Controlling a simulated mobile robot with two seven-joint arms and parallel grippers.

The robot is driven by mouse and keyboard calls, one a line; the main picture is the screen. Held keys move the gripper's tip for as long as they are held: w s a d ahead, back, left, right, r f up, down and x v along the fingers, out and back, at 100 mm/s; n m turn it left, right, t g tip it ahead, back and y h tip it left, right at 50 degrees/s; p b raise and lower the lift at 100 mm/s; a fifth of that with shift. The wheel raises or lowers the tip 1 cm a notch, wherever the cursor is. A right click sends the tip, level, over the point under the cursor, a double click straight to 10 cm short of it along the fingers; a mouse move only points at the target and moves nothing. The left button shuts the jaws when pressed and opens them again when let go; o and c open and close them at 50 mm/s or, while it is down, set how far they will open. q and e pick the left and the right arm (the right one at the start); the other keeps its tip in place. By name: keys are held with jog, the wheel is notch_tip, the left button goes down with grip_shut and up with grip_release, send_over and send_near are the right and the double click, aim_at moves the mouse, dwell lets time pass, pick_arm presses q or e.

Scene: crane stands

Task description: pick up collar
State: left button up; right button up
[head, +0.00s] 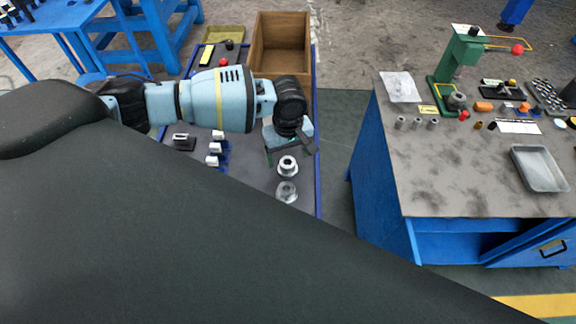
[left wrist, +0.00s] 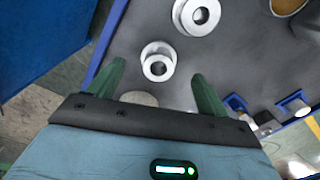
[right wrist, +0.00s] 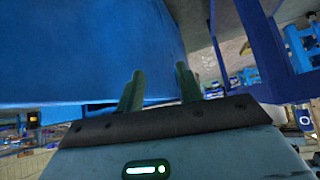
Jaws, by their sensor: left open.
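Two pale metal collars lie on the dark bench top. In the head view one collar (head: 287,166) is just below my left gripper (head: 290,153), and another flanged round piece (head: 286,192) lies nearer. The left wrist view shows a collar (left wrist: 158,71) with a dark bore, between and just beyond the fingertips of my left gripper (left wrist: 159,70). A larger collar (left wrist: 190,24) is farther off. The left gripper is open and holds nothing; its fingers look apart from the collar. My right gripper (right wrist: 159,70) is open and empty, beside a blue surface.
A wooden box (head: 281,45) stands at the bench's far end. White-and-blue blocks (head: 215,155) lie left of the collars. A second blue bench (head: 460,180) at the right bears a green stand (head: 460,60), a grey tray (head: 540,167) and small parts. A floor gap separates the benches.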

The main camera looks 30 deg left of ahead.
aim_at(288, 163)
pick_arm(q)
jog(key=f, duration=0.4)
jog(key=shift+w+a+f+b, duration=0.2)
jog(key=shift+w+f+b, duration=0.05)
jog(key=shift+f+b, duration=0.15)
pick_arm(e)
jog(key=shift+s+a+f, duration=0.25)
jog(key=shift+s+f, duration=0.1)
jog(key=shift+f, duration=0.1)
pick_arm(q)
jog(key=shift+c, duration=0.5)
